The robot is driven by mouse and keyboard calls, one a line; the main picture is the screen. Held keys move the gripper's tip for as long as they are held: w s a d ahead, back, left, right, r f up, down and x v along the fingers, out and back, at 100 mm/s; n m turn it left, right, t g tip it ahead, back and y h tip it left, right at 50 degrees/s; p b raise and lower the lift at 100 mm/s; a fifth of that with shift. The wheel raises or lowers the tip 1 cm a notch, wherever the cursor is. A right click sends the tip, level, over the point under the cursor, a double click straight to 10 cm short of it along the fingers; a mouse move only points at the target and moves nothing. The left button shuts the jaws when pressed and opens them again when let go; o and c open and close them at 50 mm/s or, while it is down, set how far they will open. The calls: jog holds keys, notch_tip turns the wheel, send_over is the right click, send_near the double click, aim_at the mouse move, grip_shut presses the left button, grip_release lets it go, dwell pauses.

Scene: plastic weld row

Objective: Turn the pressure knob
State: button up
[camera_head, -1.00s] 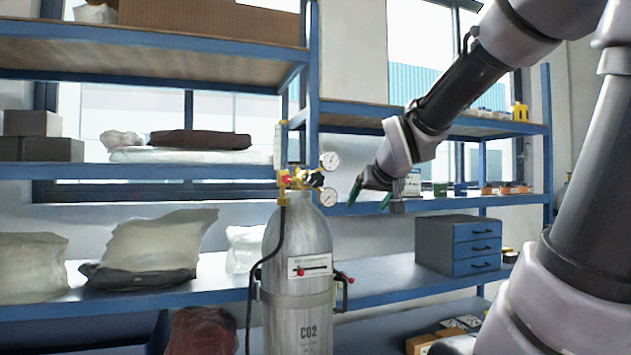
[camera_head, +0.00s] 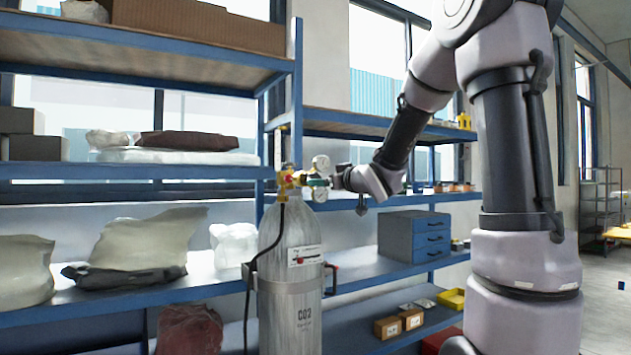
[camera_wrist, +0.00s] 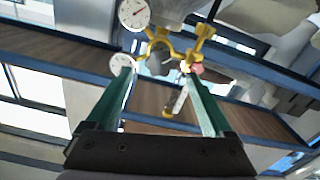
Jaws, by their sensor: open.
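A grey CO2 cylinder (camera_head: 290,270) stands upright with a brass-yellow regulator (camera_head: 287,180) on top. An upper dial (camera_head: 320,163) and a lower dial (camera_head: 320,194) sit at its right side. My gripper (camera_head: 326,183) reaches in from the right, its fingertips close to the regulator between the dials. In the wrist view, my two green fingers (camera_wrist: 157,74) are spread apart, with the yellow regulator body (camera_wrist: 160,45) just beyond their tips. The pressure knob is not clear in either view; I cannot tell if the fingers touch it.
A blue shelf (camera_head: 375,195) runs behind the cylinder, with a grey-blue drawer box (camera_head: 413,237) to its right. Wrapped bags (camera_head: 145,240) lie on the left shelf. A black hose (camera_head: 250,275) hangs down the cylinder's left. Open floor shows at far right.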

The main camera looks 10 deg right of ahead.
jog(key=x, duration=0.6)
jog(key=shift+w, duration=0.2)
jog(key=shift+c, duration=0.3)
jog(key=c, duration=1.3)
